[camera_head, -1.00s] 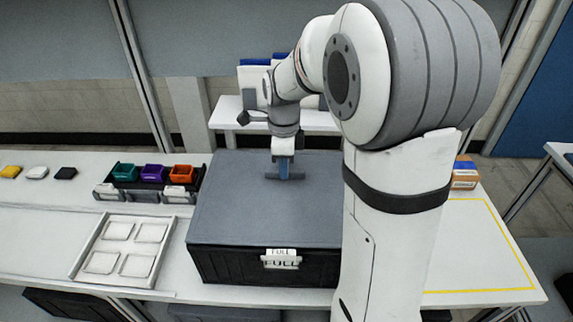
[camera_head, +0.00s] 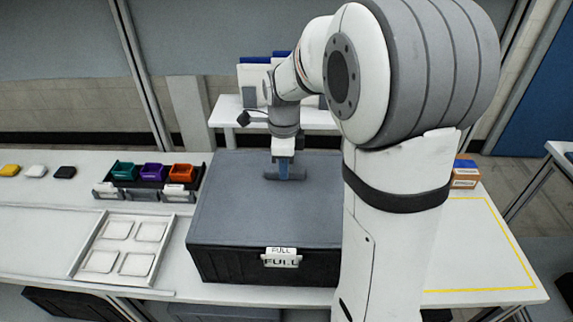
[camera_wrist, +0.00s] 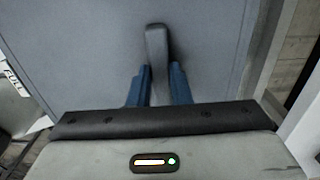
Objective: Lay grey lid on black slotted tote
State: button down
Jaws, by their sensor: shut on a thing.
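The grey lid (camera_head: 240,209) lies flat over the top of the black slotted tote (camera_head: 225,267), whose front wall shows below the lid's edge. In the head view the lid covers the tote's opening, and my arm hides their right side. My gripper (camera_head: 284,176) points down at the middle of the lid. In the wrist view its blue fingers (camera_wrist: 160,85) are shut on the upright grey handle of the lid (camera_wrist: 157,45). I cannot tell whether a thin gap is left between lid and rim.
A white tray with square pockets (camera_head: 123,247) lies left of the tote. A rack with teal, purple and orange bins (camera_head: 153,173) stands behind it. A yellow-outlined area (camera_head: 480,255) at right is clear. A small brown box (camera_head: 465,176) stands at its back.

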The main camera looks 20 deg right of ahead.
jog(key=shift+f, duration=0.35)
dwell(0.4)
jog(key=c, duration=1.3)
grip_release()
jog(key=shift+o, duration=0.2)
jog(key=shift+r+b, duration=0.55)
jog(key=shift+r, duration=3.35)
jog(key=shift+s, duration=0.1)
